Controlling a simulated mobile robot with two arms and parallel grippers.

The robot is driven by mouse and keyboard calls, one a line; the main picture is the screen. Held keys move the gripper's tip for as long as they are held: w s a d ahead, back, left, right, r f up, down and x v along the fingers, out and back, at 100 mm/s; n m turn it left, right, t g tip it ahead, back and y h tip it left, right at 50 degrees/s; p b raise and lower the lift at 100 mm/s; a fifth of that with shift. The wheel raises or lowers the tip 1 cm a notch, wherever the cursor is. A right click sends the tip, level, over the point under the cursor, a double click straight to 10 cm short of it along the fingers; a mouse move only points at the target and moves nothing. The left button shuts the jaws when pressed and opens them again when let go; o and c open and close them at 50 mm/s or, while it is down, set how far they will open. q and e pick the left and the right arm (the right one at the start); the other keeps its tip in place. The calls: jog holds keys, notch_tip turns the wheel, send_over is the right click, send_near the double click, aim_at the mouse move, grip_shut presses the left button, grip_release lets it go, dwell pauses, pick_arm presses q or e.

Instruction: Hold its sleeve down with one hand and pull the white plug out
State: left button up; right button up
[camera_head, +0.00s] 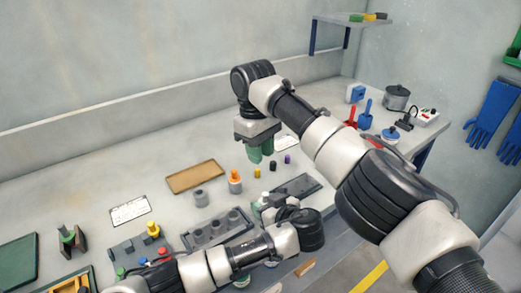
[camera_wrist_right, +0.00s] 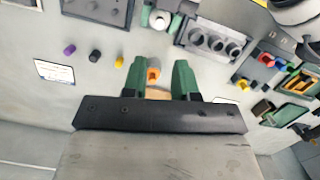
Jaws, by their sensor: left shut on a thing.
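The white plug (camera_head: 265,196) shows as a small pale top beside the fingers of my left gripper (camera_head: 264,206). It also shows in the right wrist view (camera_wrist_right: 160,19), between that gripper's green fingers. My left gripper is shut low around it, on its sleeve, which is mostly hidden by the fingers. My right gripper (camera_head: 261,154) is above the table, behind the white plug, with its fingers pointing down. In the right wrist view its green fingers (camera_wrist_right: 160,80) are apart with nothing held between them; an orange plug (camera_wrist_right: 154,75) shows below and beyond the gap.
The orange plug stands in a grey sleeve (camera_head: 235,187), beside another grey sleeve (camera_head: 200,199). A tan tray (camera_head: 195,176) lies behind. A grey rack with holes (camera_head: 216,230) is left of my left gripper. Small yellow (camera_head: 257,173) and purple (camera_head: 288,159) pegs stand near my right gripper.

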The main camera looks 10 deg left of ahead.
aim_at(265, 194)
jog(key=f, duration=0.4)
jog(key=d+f, duration=0.1)
jog(key=f, duration=0.6)
jog(key=shift+s+d+f, duration=0.15)
jog(key=shift+s+f, duration=0.25)
grip_shut()
pick_arm(q)
jog(key=o, duration=0.5)
jog(key=c, duration=0.5)
grip_shut()
pick_arm(e)
jog(key=shift+c, duration=1.2)
grip_release()
grip_shut()
pick_arm(q)
jog(key=shift+f, duration=0.1)
pick_arm(e)
jog(key=shift+r+n, duration=0.2)
jog(key=shift+n, duration=0.7)
jog(key=shift+r+n, duration=0.2)
jog(key=shift+n, duration=0.7)
